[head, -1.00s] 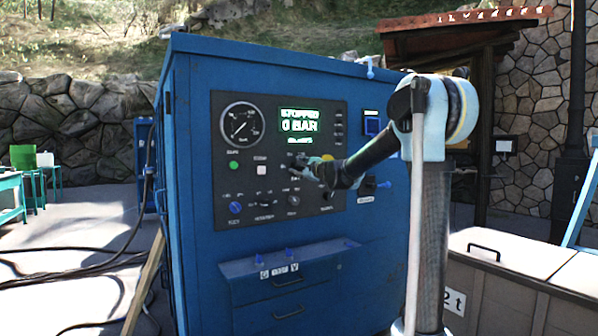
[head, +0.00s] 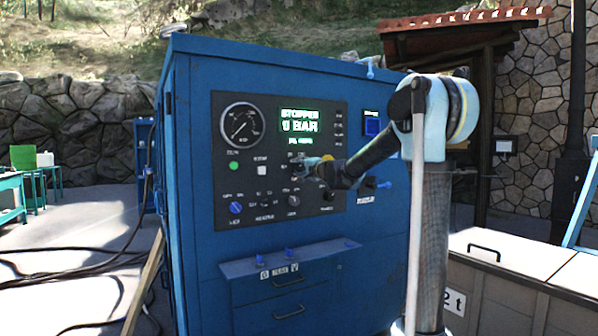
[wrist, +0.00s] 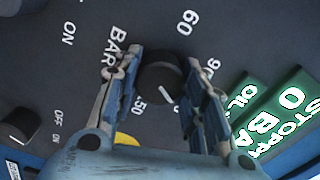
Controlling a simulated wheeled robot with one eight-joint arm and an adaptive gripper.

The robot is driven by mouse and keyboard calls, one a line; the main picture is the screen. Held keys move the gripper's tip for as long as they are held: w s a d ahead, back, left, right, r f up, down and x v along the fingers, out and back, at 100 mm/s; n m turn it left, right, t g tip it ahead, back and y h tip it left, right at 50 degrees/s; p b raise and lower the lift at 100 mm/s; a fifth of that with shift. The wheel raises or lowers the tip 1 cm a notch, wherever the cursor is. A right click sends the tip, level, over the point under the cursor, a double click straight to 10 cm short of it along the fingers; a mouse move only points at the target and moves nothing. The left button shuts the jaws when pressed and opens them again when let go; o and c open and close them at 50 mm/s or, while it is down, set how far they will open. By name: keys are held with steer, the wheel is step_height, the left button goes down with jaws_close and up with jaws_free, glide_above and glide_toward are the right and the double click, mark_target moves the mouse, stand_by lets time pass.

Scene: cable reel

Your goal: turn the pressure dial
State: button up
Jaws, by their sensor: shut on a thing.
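The pressure dial (wrist: 160,74) is a round black knob with a white pointer line. In the wrist view it sits between the two fingers of my gripper (wrist: 162,88), which is shut on it. In the head view my gripper (head: 302,170) reaches the control panel (head: 225,180) from the right and hides the dial. The green display (head: 299,122) reads STOPPED and 0 BAR.
A round gauge (head: 242,126) and a green button (head: 234,166) are at the panel's left. A blue knob (head: 236,208) and black knobs lie below. A yellow part (wrist: 126,138) shows beside my gripper. A shelf (head: 290,258) juts out below the panel.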

steer(key=shift+d+f+n, duration=0.1)
steer(key=shift+f+n, duration=0.05)
steer(key=shift+n, duration=0.45)
steer(key=o, duration=1.1)
steer(key=shift+c, duration=0.2)
steer(key=v, duration=1.2)
steer(key=shift+w, duration=0.1)
